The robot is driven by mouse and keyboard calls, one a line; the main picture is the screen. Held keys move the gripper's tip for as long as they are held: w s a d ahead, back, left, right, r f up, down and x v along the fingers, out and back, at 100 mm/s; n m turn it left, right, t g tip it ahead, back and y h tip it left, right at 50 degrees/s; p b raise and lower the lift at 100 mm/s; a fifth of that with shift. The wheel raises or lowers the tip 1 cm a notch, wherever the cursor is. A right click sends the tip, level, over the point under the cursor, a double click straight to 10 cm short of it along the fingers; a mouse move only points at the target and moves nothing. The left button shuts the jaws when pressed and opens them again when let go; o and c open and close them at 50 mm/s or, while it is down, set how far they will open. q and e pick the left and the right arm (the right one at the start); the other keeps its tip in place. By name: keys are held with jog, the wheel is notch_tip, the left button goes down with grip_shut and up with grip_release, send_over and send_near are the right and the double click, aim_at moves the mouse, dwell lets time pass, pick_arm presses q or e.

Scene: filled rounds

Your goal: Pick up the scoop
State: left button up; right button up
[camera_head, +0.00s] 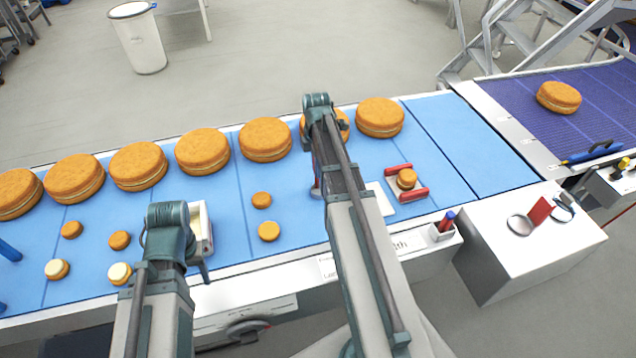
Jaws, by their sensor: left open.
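I cannot make out a clear scoop. On the white box at right lie a round grey dish-like piece (520,225), a red flat piece (540,209) and a small dark looped item (563,207); I cannot tell if one is the scoop. My left gripper (204,268) is open, low over the blue belt, beside a cream open-topped box (202,222), and partly hidden by its arm. My right arm reaches over the belt's middle; its gripper (317,190) is mostly hidden behind the arm, so its jaws cannot be read.
Large filled rounds (202,151) line the far side of the blue belt (459,130); several small rounds (269,231) lie nearer. A small round sits between red rails (407,179). A holder (442,232) stands on the front edge. A blue-handled tool (590,153) lies by the purple conveyor (600,110).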

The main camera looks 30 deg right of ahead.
grip_shut()
dwell(1.0)
